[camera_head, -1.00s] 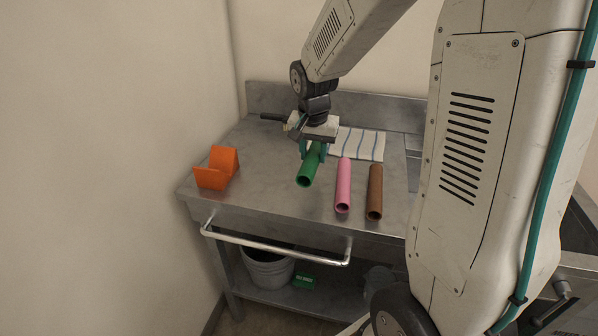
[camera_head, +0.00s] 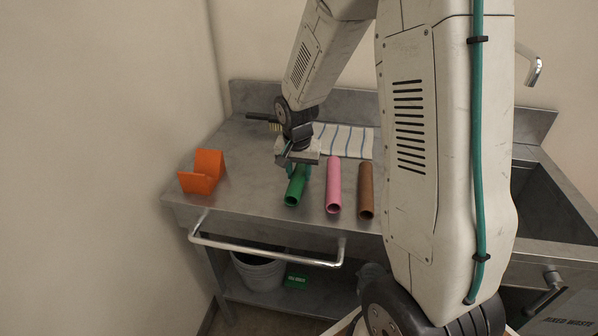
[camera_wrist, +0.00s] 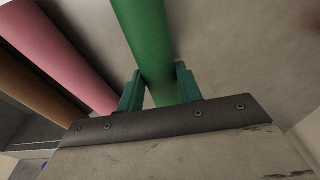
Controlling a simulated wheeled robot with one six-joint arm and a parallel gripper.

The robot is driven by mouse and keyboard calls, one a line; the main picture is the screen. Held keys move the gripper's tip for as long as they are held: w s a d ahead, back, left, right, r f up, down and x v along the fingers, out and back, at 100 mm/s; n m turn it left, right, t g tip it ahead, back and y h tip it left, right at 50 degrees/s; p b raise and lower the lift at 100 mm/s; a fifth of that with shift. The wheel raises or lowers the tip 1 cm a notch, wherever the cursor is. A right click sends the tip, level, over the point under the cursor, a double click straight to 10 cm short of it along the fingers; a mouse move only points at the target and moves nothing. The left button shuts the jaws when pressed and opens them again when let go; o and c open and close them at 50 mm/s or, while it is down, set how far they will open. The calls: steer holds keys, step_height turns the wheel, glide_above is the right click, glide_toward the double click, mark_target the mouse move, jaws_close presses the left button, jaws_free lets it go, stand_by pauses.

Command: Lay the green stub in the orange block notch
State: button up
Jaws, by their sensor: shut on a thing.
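The green stub (camera_head: 296,190) is a hollow tube on the steel table, left of the pink tube. My gripper (camera_head: 298,167) is above it with its fingers down around its far part. In the wrist view the two teal fingers (camera_wrist: 160,88) are shut on the green stub (camera_wrist: 150,45), one on each side. I cannot tell whether the stub is lifted off the table. The orange block (camera_head: 203,172) stands at the table's left, with its V-shaped notch facing up. It is apart from the stub, and bare table lies between them.
A pink tube (camera_head: 333,190) and a brown tube (camera_head: 366,192) lie to the right of the green stub. A striped cloth (camera_head: 345,140) lies behind them. A sink (camera_head: 560,205) is at the right. A rail (camera_head: 265,256) runs along the front edge.

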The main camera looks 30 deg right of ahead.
mark_target(298, 176)
steer(key=shift+f, duration=0.15)
steer(key=o, duration=1)
step_height(298, 176, up, 12)
steer(key=s+a, duration=0.1)
steer(key=shift+s+a+r+n+y, duration=0.2)
steer(key=shift+s+a+r+n, duration=1.3)
steer(key=shift+s, duration=2.95)
steer(key=shift+s+a+r+n+y, duration=0.2)
steer(key=shift+s+a+r+n, duration=1.25)
steer(key=shift+s, duration=2.95)
steer(key=shift+s+a+r+n+y, duration=0.2)
steer(key=shift+s+a+r+n, duration=1.25)
steer(key=shift+s, duration=3)
